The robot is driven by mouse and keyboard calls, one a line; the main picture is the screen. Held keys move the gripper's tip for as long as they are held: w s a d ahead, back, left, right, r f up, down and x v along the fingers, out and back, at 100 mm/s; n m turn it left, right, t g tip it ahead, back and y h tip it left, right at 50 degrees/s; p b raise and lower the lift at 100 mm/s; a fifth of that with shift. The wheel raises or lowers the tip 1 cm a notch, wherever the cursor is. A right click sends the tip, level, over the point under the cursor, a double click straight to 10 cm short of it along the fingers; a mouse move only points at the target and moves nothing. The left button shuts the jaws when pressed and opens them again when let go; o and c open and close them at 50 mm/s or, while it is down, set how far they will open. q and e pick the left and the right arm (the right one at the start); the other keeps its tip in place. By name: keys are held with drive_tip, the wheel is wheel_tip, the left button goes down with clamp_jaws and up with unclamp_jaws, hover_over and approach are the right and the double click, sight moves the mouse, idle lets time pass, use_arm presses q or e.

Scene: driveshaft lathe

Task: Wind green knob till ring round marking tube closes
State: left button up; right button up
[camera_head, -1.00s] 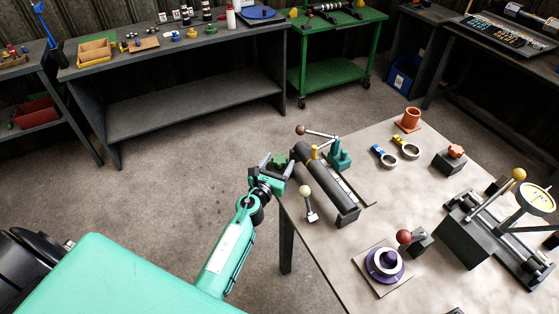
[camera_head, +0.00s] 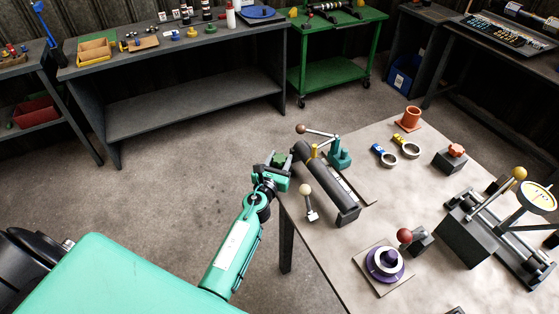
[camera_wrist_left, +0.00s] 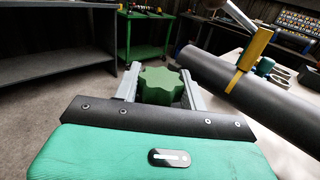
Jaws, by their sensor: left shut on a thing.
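My left gripper (camera_head: 279,163) is at the far-left end of the dark marking tube (camera_head: 322,178), at the table's left edge. In the left wrist view the dark green lobed knob (camera_wrist_left: 161,86) sits between its two grey fingers (camera_wrist_left: 160,92), which are shut on it. The tube also shows in the left wrist view (camera_wrist_left: 225,75), running off to the right. A yellow upright piece (camera_wrist_left: 252,48) stands against the tube; it shows small in the head view (camera_head: 314,151). I cannot make out a ring or its gap. My right gripper is not in view.
A ball-tipped lever (camera_head: 306,194) stands close beside the tube, and a teal clamp with a lever (camera_head: 340,155) stands behind it. Open floor lies left of the table.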

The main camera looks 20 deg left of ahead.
use_arm(q)
drive_tip(key=shift+n+g+y+b, duration=0.3)
drive_tip(key=shift+n+y+b, duration=0.2)
drive_tip(key=shift+n+y, duration=0.9)
drive_tip(key=shift+m+y, duration=0.3)
drive_tip(key=o, duration=1)
drive_tip(key=shift+b+v, duration=0.95)
drive_tip(key=shift+v, duration=5.95)
drive_tip(key=shift+a, duration=0.1)
